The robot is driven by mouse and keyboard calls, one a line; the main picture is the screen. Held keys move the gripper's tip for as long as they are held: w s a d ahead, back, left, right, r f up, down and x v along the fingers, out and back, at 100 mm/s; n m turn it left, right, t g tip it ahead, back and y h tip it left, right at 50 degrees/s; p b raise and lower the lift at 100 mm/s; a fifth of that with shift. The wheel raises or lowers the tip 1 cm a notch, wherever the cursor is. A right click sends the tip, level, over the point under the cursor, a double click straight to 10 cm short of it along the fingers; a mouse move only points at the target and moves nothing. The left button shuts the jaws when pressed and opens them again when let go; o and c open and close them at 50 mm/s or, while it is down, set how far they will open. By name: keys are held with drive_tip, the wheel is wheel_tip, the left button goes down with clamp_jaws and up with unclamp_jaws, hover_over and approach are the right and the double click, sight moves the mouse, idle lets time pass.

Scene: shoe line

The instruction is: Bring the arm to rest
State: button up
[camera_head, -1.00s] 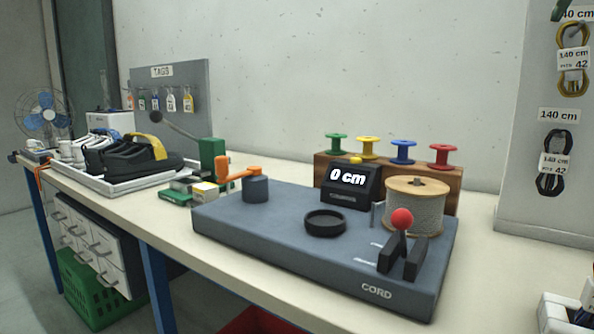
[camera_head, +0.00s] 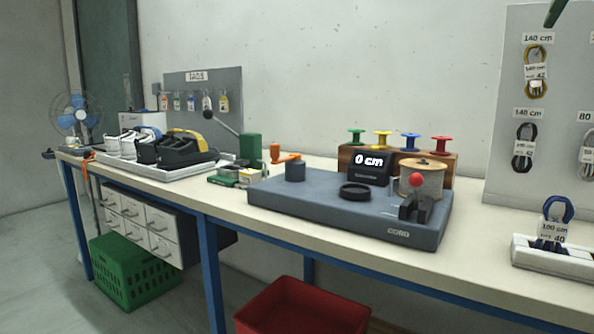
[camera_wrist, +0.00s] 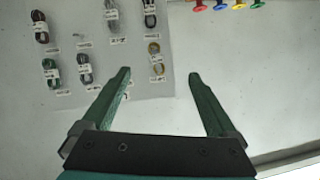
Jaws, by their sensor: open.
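My gripper (camera_wrist: 160,82) shows in the wrist view with its two green fingers spread wide apart and nothing between them. Behind it are the pale wall and the grey lace board (camera_wrist: 100,75). In the head view only a small dark green piece, likely a part of my arm or gripper, shows at the top right edge, in front of the lace board (camera_head: 507,110). The rest of my arm is out of the head view.
The workbench (camera_head: 480,262) carries the blue-grey cord machine (camera_head: 330,212), coloured spools on a wooden block (camera_head: 440,163), a shoe tray (camera_head: 150,171) and a white lace holder (camera_head: 560,260). A red bin (camera_head: 300,310) and a green crate (camera_head: 135,275) stand below.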

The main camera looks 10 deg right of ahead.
drive_tip(key=w+a+f+n+g+y, duration=0.2)
drive_tip(key=a+f, duration=0.3)
drive_tip(key=f, duration=0.6)
drive_tip(key=w+a+f+n+g+y, duration=0.15)
drive_tip(key=a+f, duration=0.35)
drive_tip(key=f, duration=0.6)
drive_tip(key=w+a+f+n+g+y, duration=0.1)
drive_tip(key=w+a+f+g+y, duration=0.3)
drive_tip(key=f, duration=0.7)
drive_tip(key=s+a+f+n+g, duration=0.1)
drive_tip(key=s+a+f+g, duration=0.1)
drive_tip(key=s+a+f, duration=0.2)
drive_tip(key=s+a+f+n+g, duration=0.2)
drive_tip(key=s+a+f, duration=0.2)
drive_tip(key=s+f, duration=0.6)
drive_tip(key=s+a+f+n+g, duration=0.1)
drive_tip(key=s+a+f, duration=0.3)
drive_tip(key=s+f, duration=0.4)
wheel_tip(320, 180, down, 6)
drive_tip(key=shift+r+n+g, duration=0.1)
drive_tip(key=shift+n+g, duration=0.25)
drive_tip(key=shift+g, duration=0.1)
